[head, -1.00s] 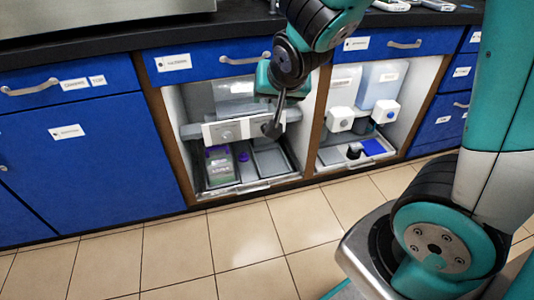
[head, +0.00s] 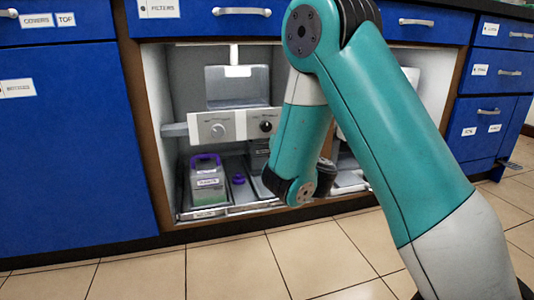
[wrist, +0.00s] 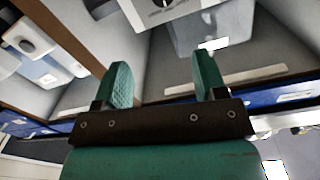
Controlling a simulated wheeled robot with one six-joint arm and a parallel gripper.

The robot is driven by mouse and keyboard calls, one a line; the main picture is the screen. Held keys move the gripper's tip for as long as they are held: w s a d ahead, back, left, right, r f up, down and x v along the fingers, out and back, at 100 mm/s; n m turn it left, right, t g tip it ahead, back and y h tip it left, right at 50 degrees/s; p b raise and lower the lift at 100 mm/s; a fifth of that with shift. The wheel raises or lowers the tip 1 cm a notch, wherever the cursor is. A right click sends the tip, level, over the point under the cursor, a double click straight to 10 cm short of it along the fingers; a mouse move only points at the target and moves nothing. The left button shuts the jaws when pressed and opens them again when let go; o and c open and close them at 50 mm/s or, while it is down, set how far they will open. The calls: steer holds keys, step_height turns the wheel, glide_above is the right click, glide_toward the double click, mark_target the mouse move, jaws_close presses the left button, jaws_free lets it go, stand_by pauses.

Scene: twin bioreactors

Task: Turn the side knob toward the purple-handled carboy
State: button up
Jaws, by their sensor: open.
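A white control panel (head: 196,128) hangs across the left bay in the head view. It carries a pale knob (head: 217,131) on its left and a black knob (head: 266,126) on its right. The black knob also shows, cut off, at the top of the wrist view (wrist: 166,4). The purple-handled carboy (head: 208,185) stands on the bay floor, below and left of both knobs. My gripper (wrist: 162,82) is open and empty in the wrist view, its two green fingers apart and clear of the panel. In the head view my arm hides the fingers.
A grey vessel (head: 238,88) sits behind the panel. A purple-capped item (head: 238,178) stands right of the carboy. A wooden divider (wrist: 60,62) borders the bay in the wrist view, with white units (wrist: 36,38) beyond. My arm covers much of the right bay.

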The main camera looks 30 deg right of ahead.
steer(key=f, duration=0.1)
steer(key=p, duration=0.9)
glide_toward(267, 128)
steer(key=shift+n+y, duration=0.3)
steer(key=p+x, duration=0.2)
steer(key=p, duration=0.2)
steer(key=p+x, duration=0.2)
steer(key=p, duration=0.3)
steer(key=r+p+x, duration=0.1)
steer(key=p+x, duration=0.2)
steer(key=p, duration=0.2)
steer(key=shift+d, duration=0.2)
steer(key=shift+w+d+f+p, duration=0.15)
steer(key=shift+w+f+p, duration=0.05)
steer(key=shift+w+p, duration=0.45)
steer(key=shift+w+d+f+p, duration=0.2)
steer(key=shift+w+p, duration=0.35)
steer(key=shift+w, duration=0.15)
steer(key=c, duration=0.9)
